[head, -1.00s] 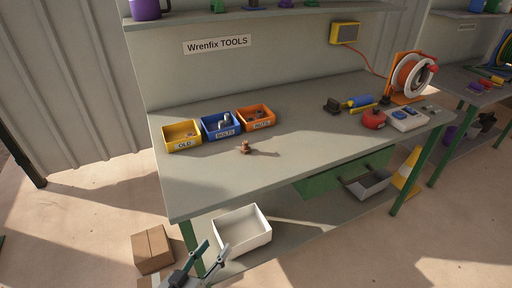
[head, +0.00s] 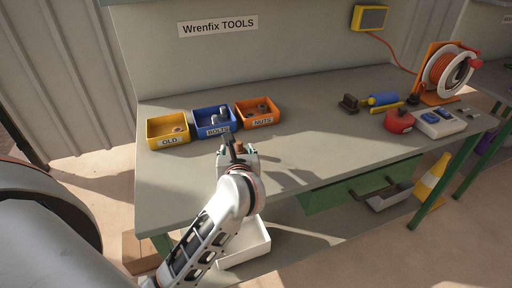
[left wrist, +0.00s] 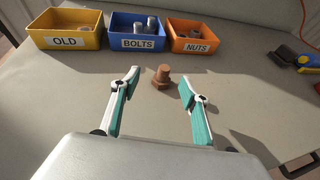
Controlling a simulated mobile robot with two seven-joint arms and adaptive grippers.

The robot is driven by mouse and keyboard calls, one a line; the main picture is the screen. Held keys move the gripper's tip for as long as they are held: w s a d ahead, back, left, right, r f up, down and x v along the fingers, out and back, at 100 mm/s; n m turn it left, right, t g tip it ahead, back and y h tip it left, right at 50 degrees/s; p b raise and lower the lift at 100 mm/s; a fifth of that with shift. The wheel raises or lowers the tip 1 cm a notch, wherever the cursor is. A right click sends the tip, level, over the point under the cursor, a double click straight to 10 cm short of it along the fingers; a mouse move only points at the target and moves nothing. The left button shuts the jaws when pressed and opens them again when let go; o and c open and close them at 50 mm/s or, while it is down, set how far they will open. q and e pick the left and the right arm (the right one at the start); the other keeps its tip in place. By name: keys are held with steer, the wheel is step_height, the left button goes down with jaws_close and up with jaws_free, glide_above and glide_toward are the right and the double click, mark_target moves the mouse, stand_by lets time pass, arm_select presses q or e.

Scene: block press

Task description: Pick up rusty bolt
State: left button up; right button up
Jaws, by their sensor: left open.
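The rusty bolt (left wrist: 162,77) stands upright, head down, on the grey bench in the left wrist view. In the head view it is mostly hidden behind my left gripper (head: 237,148). My left gripper, also in the left wrist view (left wrist: 158,92), is open, with its two green-padded fingers on either side of the near space. The bolt appears between and slightly beyond the fingertips, not visibly touched. My right gripper is not in view.
Behind the bolt stand a yellow OLD bin (head: 168,144), a blue BOLTS bin (head: 215,133) and an orange NUTS bin (head: 262,123). To the right are a blue-and-yellow tool (head: 383,100), a red round item (head: 398,123) and a cable reel (head: 447,72). Bench space right of the bolt is clear.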

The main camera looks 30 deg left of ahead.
mark_target(239, 148)
arm_select(q)
steer(key=shift+w+d+f, duration=0.1)
steer(key=shift+w+f, duration=0.1)
steer(key=shift+w, duration=0.1)
steer(key=shift+x, duration=1.2)
steer(key=x, duration=0.2)
steer(key=f+x, duration=0.1)
steer(key=x, duration=0.1)
steer(key=shift+w+f+b, duration=0.15)
steer(key=shift+w+b, duration=0.05)
steer(key=shift+b, duration=0.15)
steer(key=shift+c, duration=0.3)
steer(key=c, duration=1.2)
